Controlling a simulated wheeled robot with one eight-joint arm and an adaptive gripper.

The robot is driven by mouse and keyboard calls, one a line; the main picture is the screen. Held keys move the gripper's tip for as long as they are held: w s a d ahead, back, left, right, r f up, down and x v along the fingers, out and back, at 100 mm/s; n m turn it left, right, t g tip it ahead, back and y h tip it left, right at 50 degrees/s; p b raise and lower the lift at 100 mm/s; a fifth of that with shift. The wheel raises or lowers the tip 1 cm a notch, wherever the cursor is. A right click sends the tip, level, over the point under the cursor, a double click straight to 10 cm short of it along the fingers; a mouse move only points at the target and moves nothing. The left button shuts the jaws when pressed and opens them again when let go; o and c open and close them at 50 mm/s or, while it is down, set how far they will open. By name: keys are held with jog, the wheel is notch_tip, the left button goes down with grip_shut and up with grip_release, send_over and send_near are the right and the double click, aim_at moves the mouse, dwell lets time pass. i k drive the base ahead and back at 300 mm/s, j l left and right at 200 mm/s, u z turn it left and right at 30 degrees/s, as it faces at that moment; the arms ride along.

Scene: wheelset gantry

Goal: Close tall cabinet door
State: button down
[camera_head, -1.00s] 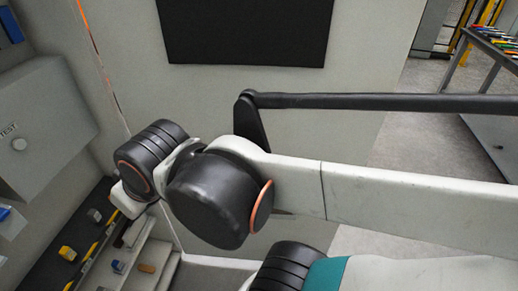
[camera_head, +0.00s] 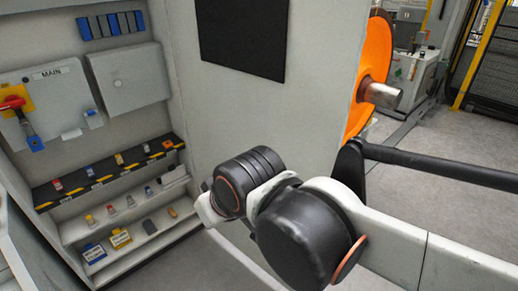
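The tall cabinet stands open at the left, showing its grey interior wall (camera_head: 52,165) and stocked shelves. A broad pale grey panel (camera_head: 300,130) with a black rectangle (camera_head: 242,35) adjoins the cabinet's right side; it looks like the cabinet door, standing open. My arm crosses the lower right, and its far black and white joints overlap the panel's lower part. I cannot tell whether the arm touches the panel. My gripper is not visible; the arm's far end stops at a white link in front of the panel's lower left.
Inside the cabinet are a MAIN box (camera_head: 45,105) with a red and yellow switch (camera_head: 14,103), and a grey box (camera_head: 128,78). An orange disc (camera_head: 370,75) with a metal shaft end (camera_head: 384,95) shows past the panel's right edge. Grey floor (camera_head: 440,150) is open at the right.

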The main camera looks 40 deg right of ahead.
aim_at(280, 76)
jog(key=k+l+u, duration=0.15)
jog(key=l, duration=0.3)
jog(key=k+l+u, duration=0.15)
jog(key=l, duration=0.35)
jog(key=k+l+u, duration=0.15)
jog(key=l, duration=0.25)
jog(key=k+l+u, duration=0.15)
jog(key=l, duration=0.3)
jog(key=k+l+u, duration=0.15)
jog(key=k+l, duration=0.15)
jog(key=i+l+u, duration=0.15)
jog(key=l, duration=0.9)
jog(key=l+u, duration=0.15)
jog(key=l, duration=0.85)
jog(key=k+l+u, duration=0.1)
jog(key=l+u, duration=0.15)
jog(key=l, duration=0.25)
